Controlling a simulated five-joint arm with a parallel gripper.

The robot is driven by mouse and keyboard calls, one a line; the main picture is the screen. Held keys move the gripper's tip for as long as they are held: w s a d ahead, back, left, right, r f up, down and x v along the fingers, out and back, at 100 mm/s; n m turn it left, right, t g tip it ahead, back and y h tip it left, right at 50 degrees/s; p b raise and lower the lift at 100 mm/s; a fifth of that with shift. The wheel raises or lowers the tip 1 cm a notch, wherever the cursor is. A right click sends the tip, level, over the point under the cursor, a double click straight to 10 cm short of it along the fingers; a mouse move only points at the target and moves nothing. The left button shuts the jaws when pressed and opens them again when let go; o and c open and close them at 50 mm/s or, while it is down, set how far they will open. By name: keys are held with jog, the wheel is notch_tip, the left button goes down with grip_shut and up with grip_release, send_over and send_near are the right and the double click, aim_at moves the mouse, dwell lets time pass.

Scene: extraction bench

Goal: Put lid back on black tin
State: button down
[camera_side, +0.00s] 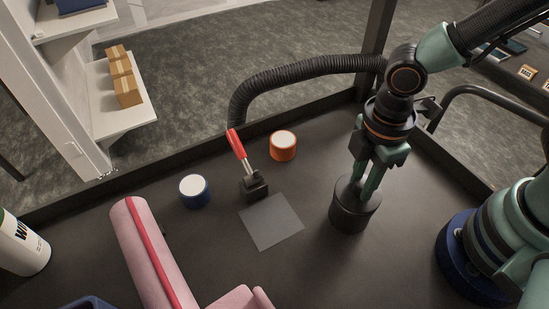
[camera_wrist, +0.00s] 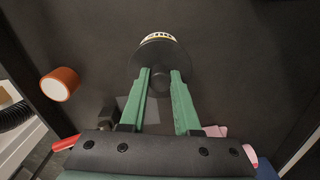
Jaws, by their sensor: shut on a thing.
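The black tin (camera_side: 352,216) stands upright on the dark bench, right of centre in the side view. My gripper (camera_side: 361,180) points down over it, its green fingers shut on the lid (camera_side: 343,187). In the wrist view the lid (camera_wrist: 160,55) is a round black disc, with its knob between my fingertips (camera_wrist: 161,76). A white and yellow printed strip shows just beyond the disc. The lid is at the tin's top; I cannot tell whether it is fully seated or slightly above the rim.
A grey square mat (camera_side: 272,223) lies left of the tin. Beyond it are a red-handled tool in a black block (camera_side: 254,187), an orange roll (camera_side: 283,148) and a blue roll (camera_side: 194,193). A black hose (camera_side: 290,77) arches behind.

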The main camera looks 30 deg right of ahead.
dwell(0.4)
jog(key=shift+c, duration=0.3)
grip_release()
jog(key=shift+r, duration=3.5)
grip_shut()
